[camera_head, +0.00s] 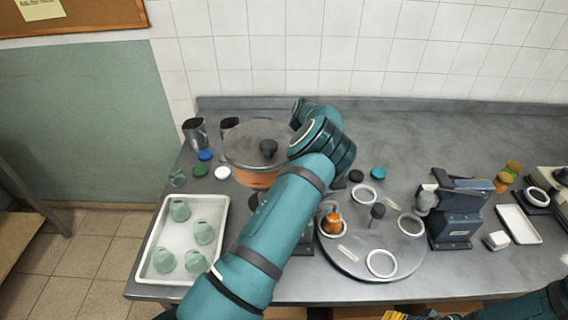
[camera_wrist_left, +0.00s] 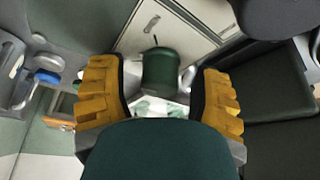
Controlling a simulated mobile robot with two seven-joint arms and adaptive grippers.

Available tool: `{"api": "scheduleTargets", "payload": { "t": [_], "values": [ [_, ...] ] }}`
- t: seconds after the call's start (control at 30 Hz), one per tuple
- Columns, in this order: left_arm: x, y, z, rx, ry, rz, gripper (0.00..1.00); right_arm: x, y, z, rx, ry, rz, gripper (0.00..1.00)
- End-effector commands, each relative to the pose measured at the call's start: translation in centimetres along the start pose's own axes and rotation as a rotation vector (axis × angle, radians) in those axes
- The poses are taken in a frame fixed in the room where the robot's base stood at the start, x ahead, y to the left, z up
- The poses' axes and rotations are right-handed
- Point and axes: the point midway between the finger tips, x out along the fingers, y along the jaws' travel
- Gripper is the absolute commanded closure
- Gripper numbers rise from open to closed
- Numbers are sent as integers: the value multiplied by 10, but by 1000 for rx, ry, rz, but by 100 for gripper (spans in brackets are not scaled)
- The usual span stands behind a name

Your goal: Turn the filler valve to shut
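The copper pot (camera_head: 256,179) with a grey lid (camera_head: 262,143) and a dark knob stands at the back of the metal counter. My left arm crosses in front of it and hides its right side. My left gripper is hidden behind that arm in the head view. In the left wrist view, the left gripper (camera_wrist_left: 160,100) has its yellow fingers wide apart. A dark green cylinder (camera_wrist_left: 161,68) shows between and beyond them; I cannot tell whether it is the filler valve. I cannot pick out the valve in the head view. My right gripper (camera_head: 402,314) is only partly visible at the bottom edge.
A white tray (camera_head: 146,262) with several green glass jars is at left. A round turntable (camera_head: 352,262) with white rings and an orange-filled jar (camera_head: 332,224) is right of my arm. A blue machine (camera_head: 458,216) stands farther right. The back right counter is clear.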

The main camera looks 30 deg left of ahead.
Motion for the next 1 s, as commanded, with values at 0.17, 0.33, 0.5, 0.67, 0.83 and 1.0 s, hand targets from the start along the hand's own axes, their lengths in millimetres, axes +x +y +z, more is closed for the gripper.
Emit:
{"api": "scheduleTargets", "payload": {
  "t": [0.17, 0.33, 0.5, 0.67, 0.83, 1.0],
  "values": [
    [-2, 0, 1, 1, -3, 4, 36, 0, 0, 0, 0, 0, 0, 53],
    [-6, 1, 1, 2, -5, 5, 36, 0, 0, 0, 0, 0, 0, 53],
    [-30, 1, 1, 3, -7, 7, 36, 0, 0, 0, 0, 0, 0, 53],
    [-63, 1, 0, 2, -7, 8, 36, 0, 0, 0, 0, 0, 0, 53],
    [-95, 1, 0, 1, -6, 7, 36, 0, 0, 0, 0, 0, 0, 53],
    [-114, 1, 0, 1, -4, 5, 36, 0, 0, 0, 0, 0, 0, 53]
  ]
}}
